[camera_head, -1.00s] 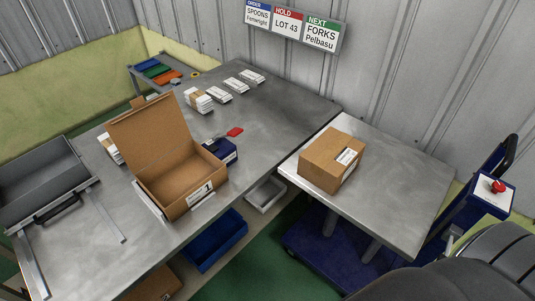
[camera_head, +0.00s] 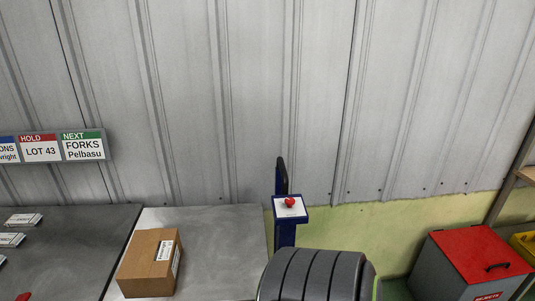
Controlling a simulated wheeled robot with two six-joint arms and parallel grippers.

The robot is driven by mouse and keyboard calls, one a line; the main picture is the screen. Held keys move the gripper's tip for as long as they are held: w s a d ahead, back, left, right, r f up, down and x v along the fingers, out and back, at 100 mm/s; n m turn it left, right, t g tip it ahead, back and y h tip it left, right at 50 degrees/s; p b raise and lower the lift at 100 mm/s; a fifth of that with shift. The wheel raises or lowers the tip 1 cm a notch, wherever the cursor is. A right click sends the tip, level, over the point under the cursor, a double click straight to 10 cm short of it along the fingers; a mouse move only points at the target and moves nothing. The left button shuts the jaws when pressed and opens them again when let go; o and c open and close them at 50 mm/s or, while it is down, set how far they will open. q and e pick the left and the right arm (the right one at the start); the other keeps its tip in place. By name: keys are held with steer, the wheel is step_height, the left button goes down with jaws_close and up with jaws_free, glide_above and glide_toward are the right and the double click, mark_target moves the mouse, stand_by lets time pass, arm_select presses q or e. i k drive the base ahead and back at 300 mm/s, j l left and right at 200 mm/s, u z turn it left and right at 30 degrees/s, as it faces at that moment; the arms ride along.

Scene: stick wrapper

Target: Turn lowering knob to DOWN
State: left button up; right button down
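The knob (camera_head: 290,202) is small and red. It sits on a white panel (camera_head: 289,209) at the top of a blue post (camera_head: 285,233) with a black handle (camera_head: 281,176). The post stands behind the right side of the grey lift table (camera_head: 222,237). The knob's markings and the way it points are too small to read. Neither of my grippers is in view. A dark ribbed rounded shape at the bottom centre hides the lower post and part of the table's right side.
A closed cardboard box (camera_head: 145,270) with white labels is on the lift table. A steel bench (camera_head: 65,240) with white packets adjoins it at left. A grey bin with a red lid (camera_head: 478,252) stands at right. Signs (camera_head: 83,146) hang on the corrugated wall.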

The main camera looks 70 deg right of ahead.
mark_target(289, 202)
steer(key=z, duration=2.45)
